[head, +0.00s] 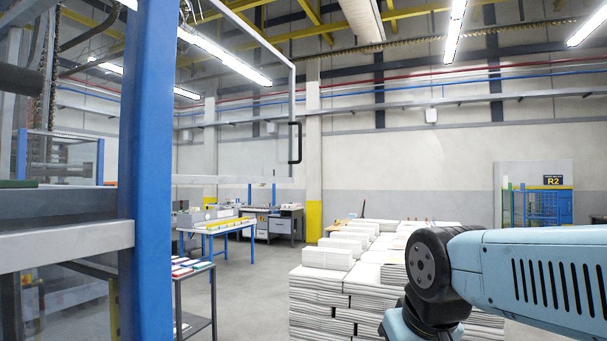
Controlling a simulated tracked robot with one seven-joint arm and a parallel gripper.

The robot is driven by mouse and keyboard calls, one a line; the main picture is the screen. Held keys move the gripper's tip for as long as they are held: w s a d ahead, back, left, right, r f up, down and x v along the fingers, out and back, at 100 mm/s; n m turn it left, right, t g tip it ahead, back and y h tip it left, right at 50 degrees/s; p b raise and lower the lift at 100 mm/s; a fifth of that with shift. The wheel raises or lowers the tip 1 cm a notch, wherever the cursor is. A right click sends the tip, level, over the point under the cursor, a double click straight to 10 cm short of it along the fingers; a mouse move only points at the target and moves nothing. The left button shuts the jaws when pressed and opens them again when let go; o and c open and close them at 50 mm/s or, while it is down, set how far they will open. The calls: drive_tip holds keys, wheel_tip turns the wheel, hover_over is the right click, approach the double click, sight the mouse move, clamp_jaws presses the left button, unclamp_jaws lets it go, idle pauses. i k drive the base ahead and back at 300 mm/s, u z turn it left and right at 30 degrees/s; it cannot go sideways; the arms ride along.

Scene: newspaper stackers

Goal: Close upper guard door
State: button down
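The upper guard door (292,95) is a clear panel in a thin light grey frame, in the upper middle of the head view. It stands swung out to the right of a blue machine post (146,170), so it appears open. A black bar handle (299,143) is on its far right edge, near the lower corner. My arm reaches in from the right edge and bends down at a dark joint, below and right of the handle and apart from the door. My gripper is out of view below the frame.
Tall stacks of newspapers (318,300) stand in front, beside my arm. A dark side table (195,270) with printed papers stands right of the blue post. A blue-legged table (220,228) is farther back. Grey floor shows between these.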

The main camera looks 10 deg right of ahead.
sight(219, 6)
drive_tip(key=u, duration=0.2)
drive_tip(key=i, duration=0.85)
drive_tip(key=z, duration=0.1)
